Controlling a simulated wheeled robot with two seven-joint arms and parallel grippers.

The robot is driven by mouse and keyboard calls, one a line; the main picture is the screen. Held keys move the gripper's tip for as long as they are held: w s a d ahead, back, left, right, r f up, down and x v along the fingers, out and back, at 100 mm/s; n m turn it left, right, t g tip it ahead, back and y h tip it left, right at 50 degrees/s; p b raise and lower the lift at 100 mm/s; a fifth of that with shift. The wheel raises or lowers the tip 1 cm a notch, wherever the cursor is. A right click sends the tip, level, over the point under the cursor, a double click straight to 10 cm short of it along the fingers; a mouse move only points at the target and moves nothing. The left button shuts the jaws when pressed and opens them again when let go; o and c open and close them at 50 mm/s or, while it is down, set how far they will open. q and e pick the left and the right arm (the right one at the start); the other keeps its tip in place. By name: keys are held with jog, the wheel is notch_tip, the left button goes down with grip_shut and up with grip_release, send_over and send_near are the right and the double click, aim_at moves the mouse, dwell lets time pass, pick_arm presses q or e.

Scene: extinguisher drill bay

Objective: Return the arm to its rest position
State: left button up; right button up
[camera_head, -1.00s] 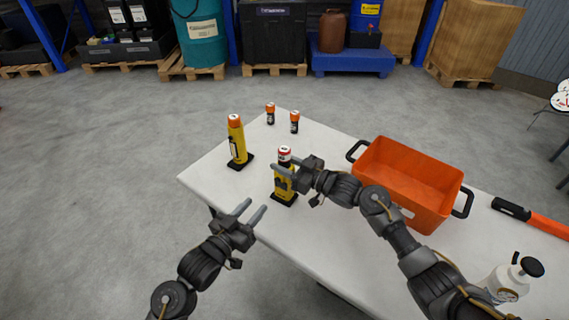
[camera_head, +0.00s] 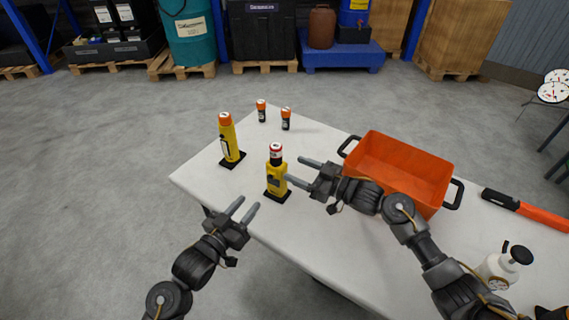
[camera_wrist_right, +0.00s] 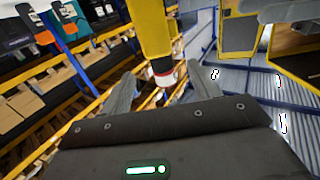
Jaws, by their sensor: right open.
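My right gripper (camera_head: 300,171) is open and empty, just to the right of a yellow holder (camera_head: 277,182) on a black base. A red-and-white-topped canister (camera_head: 276,153) stands upright in this holder. One fingertip looks very close to the holder's edge; I cannot tell whether they touch. The right wrist view shows both fingers (camera_wrist_right: 150,92) apart, with a yellow body and red-and-white end (camera_wrist_right: 163,72) beyond them. My left gripper (camera_head: 247,206) is open and empty, near the table's front left edge.

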jog(key=shift+v, duration=2.1)
jog(key=shift+r, duration=0.1)
